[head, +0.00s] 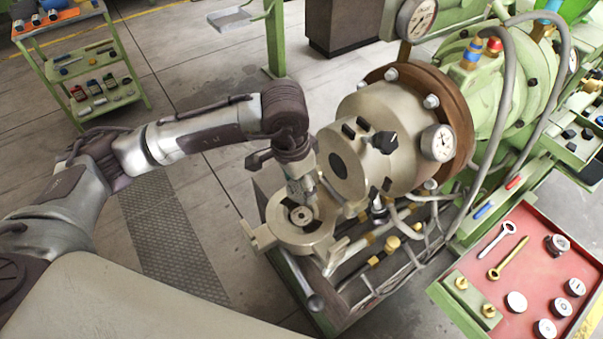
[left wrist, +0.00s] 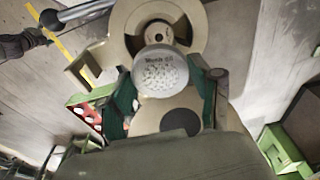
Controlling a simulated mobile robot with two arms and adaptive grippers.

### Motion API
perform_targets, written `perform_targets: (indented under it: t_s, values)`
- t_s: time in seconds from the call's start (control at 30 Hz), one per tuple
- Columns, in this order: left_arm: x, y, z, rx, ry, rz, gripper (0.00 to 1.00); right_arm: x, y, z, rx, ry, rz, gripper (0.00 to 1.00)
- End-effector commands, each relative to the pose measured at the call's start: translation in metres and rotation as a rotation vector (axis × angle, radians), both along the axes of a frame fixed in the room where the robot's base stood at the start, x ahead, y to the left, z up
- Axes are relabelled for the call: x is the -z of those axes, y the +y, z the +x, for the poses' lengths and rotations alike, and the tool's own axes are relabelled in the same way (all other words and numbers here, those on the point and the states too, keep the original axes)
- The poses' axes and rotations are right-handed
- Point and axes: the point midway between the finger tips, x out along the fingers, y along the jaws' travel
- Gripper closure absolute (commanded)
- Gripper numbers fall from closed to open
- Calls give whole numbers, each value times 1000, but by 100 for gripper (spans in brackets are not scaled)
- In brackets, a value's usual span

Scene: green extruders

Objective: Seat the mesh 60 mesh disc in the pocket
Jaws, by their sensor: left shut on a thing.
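The mesh 60 disc (left wrist: 160,72) is a pale round disc with printed lettering and a cluster of small marks, seen face-on in the left wrist view. My left gripper (left wrist: 162,84) is shut on it, with a green finger on each side. The pocket (left wrist: 166,33) is the round recess in a tan swung-open plate (head: 282,236). In the wrist view the disc overlaps the pocket's near edge. In the head view my left gripper (head: 303,196) points down over the plate, and I cannot make out the disc there. My right gripper is not in view.
A red tray (head: 532,232) with wrenches and several discs is at the right. A tool cart (head: 116,75) stands far left.

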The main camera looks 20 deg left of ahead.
Motion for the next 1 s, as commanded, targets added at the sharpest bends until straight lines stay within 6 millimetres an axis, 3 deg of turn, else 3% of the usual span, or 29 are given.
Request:
perform_targets:
  t_s: [0.1,0.2,0.37,0.53,1.0]
  values:
    - [10,0,0,0,0,-1,78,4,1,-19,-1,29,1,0]
    - [20,0,0,-1,1,-1,78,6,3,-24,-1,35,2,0]
    - [36,0,0,-2,1,-1,78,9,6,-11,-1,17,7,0]
    - [54,0,1,-1,-2,-1,78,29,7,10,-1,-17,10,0]
    - [84,0,1,-1,-3,-1,78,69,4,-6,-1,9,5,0]
